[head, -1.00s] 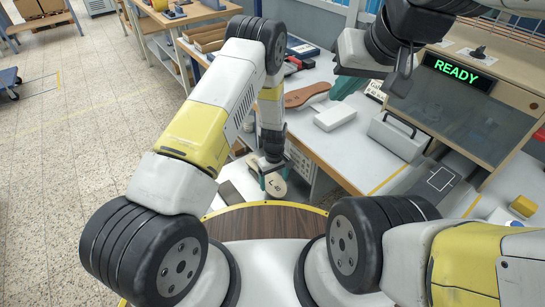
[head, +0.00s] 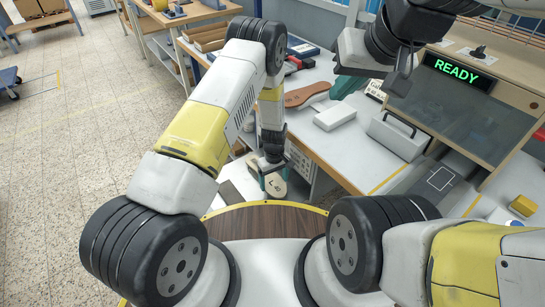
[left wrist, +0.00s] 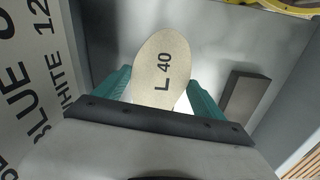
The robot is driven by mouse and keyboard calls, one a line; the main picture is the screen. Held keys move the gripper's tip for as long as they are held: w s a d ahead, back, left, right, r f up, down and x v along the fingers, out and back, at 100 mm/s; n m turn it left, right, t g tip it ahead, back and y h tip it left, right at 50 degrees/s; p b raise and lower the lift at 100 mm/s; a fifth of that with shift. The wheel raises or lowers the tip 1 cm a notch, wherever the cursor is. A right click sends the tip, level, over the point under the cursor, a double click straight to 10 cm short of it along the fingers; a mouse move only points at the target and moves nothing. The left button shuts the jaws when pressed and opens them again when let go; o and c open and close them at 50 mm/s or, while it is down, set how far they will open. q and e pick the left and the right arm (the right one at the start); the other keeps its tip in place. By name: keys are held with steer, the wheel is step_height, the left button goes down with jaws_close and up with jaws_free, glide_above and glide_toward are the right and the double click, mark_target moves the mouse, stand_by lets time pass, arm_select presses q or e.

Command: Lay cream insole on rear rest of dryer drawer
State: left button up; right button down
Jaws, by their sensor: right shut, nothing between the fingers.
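The cream insole (left wrist: 161,72), marked "L 40", lies between the two teal fingers of my left gripper (left wrist: 161,90), which touch its side edges. In the head view the insole (head: 276,187) shows below my left gripper (head: 273,177), low beside the table. A grey drawer-like surface (left wrist: 215,40) lies under the insole, with a dark grey block (left wrist: 245,95) to the right of it. I cannot tell whether the insole touches anything beneath. My right gripper (head: 345,87) is shut and empty above the table, partly hidden by its arm.
A brown insole (head: 306,94) and a white block (head: 335,117) lie on the table. A grey case with a handle (head: 398,135) stands before the machine with a "READY" display (head: 458,73). A lettered panel (left wrist: 30,70) stands close left of my left gripper.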

arm_select(q)
steer(key=o, duration=0.3)
steer(key=shift+r, duration=0.1)
step_height(320, 180, up, 8)
steer(key=shift+f, duration=0.15)
stand_by(0.5)
